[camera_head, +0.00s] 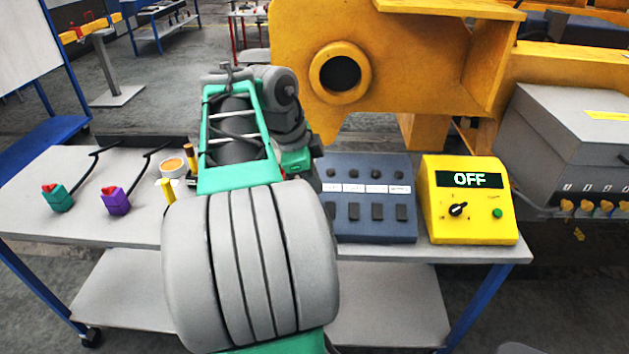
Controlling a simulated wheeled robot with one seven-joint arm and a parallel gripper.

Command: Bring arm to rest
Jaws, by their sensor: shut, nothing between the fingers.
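My arm, green and grey, rises from the bottom of the head view over the middle of a grey wheeled table (45,222). A large ribbed grey part of it is nearest the camera. The arm folds back beyond that, with a grey joint at the top and a green and dark part just behind the table's middle. My gripper's fingers do not show; the arm may hide them. I cannot see what they are near.
On the table are a teal clamp-like item (57,197), a purple one (116,201), a dark blue switch panel (375,228) and a yellow box (468,225) reading OFF. A large yellow casting (430,60) stands behind. A grey cabinet (565,140) is at right.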

